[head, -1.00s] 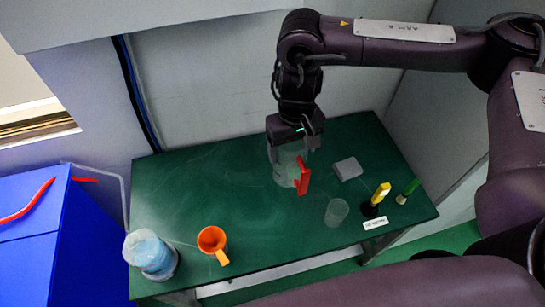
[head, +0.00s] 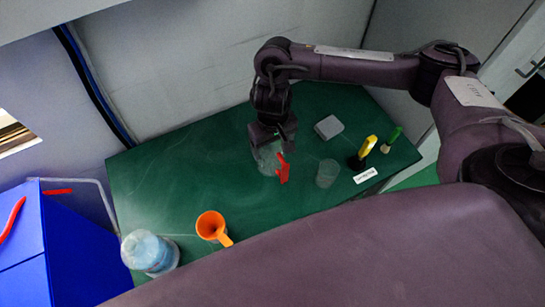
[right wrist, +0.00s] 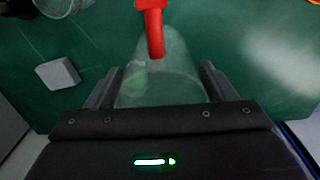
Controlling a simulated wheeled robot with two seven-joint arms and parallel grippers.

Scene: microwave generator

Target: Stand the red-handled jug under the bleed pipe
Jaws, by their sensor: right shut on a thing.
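The red-handled jug (head: 266,158) is clear, with a red handle (head: 283,168). It is over the back middle of the green table; whether its base touches the table I cannot tell. My right gripper (head: 270,136) is shut on the jug near its top. In the right wrist view the jug (right wrist: 165,80) sits between the two fingers, its red handle (right wrist: 152,25) pointing away from the palm. A thin pale pipe (head: 95,181), possibly the bleed pipe, bends from the blue cabinet down by the table's left edge. My left gripper is not in view.
On the green table (head: 185,175) stand an orange funnel or cup (head: 211,225), a blue-and-clear container (head: 148,252), a clear cup (head: 327,173), a grey block (head: 328,127), and yellow (head: 367,147) and green-handled (head: 393,136) tools. The blue cabinet (head: 75,245) is at left. The table's left middle is clear.

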